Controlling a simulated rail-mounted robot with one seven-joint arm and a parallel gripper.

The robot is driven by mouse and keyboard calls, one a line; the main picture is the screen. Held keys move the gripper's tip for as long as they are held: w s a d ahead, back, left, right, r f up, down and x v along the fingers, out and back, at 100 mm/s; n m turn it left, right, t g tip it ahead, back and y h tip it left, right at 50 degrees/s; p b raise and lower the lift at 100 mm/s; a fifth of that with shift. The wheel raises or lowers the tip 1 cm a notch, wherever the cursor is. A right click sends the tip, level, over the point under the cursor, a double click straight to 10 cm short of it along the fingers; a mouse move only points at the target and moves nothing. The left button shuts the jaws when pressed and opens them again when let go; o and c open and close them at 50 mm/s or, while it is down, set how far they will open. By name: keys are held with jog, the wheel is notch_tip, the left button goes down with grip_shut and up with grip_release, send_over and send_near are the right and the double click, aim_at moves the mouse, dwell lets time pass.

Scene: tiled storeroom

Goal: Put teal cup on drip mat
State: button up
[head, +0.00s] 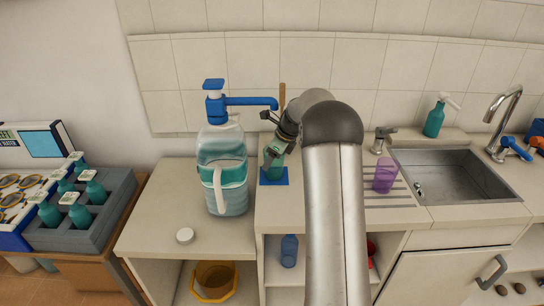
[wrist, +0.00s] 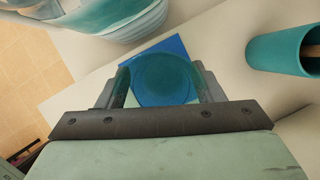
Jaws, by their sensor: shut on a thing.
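The teal cup (wrist: 160,82) is between the two fingers of my gripper (wrist: 160,88) in the wrist view, which looks into it from above. My gripper is shut on it. The blue drip mat (wrist: 178,45) shows beyond and below the cup. In the head view my gripper (head: 273,158) is over the blue mat (head: 274,177), under the dispenser's spout. The cup is mostly hidden there by my gripper. I cannot tell whether the cup's base touches the mat.
A large water dispenser (head: 222,180) with a blue pump stands close left of the mat. A teal holder (wrist: 278,54) with a wooden stick stands right in the wrist view. A purple cup (head: 384,175) stands by the sink (head: 455,178). A white lid (head: 185,236) lies left.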

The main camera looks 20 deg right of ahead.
jog(key=shift+f, duration=0.2)
jog(key=o, duration=0.9)
jog(key=shift+o, duration=0.2)
